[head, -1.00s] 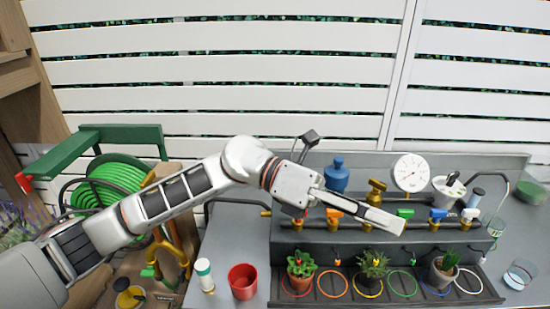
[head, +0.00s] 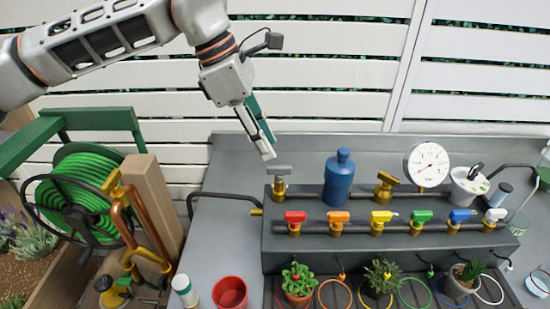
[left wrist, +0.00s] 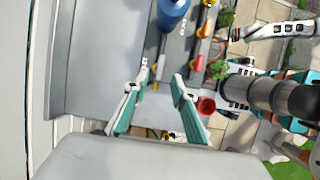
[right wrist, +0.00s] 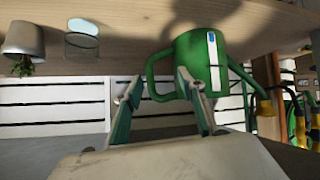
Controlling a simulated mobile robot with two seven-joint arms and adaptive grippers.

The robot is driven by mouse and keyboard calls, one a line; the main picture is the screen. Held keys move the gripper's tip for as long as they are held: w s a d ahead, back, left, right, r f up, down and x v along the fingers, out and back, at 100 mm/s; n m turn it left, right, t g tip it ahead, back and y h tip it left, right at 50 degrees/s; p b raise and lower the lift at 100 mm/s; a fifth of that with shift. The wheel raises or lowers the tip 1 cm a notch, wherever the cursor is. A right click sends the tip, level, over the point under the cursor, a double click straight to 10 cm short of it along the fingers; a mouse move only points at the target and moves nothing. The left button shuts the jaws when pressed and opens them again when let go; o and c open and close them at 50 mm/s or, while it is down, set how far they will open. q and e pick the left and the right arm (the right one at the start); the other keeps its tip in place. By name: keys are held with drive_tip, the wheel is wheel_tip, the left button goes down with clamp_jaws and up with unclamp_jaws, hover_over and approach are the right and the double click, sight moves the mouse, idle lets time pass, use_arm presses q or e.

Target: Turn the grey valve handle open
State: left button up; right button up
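The grey valve handle (head: 281,170) sits on a brass valve body (head: 279,188) at the left end of the rear pipe, lying roughly crosswise in the head view. My left gripper (head: 268,150) points down just above and slightly left of it, apparently apart from it.
A blue bottle (head: 340,178) stands right of the grey handle, then a second brass valve (head: 386,184) and a gauge (head: 427,165). Several coloured valves line the front pipe (head: 357,229). A red cup (head: 230,293) is in front. The bench left of the handle is clear.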

sight(279, 167)
use_arm(q)
drive_tip(key=x, duration=0.5)
drive_tip(key=shift+d+f, duration=0.2)
drive_tip(key=shift+f, duration=0.15)
clamp_jaws()
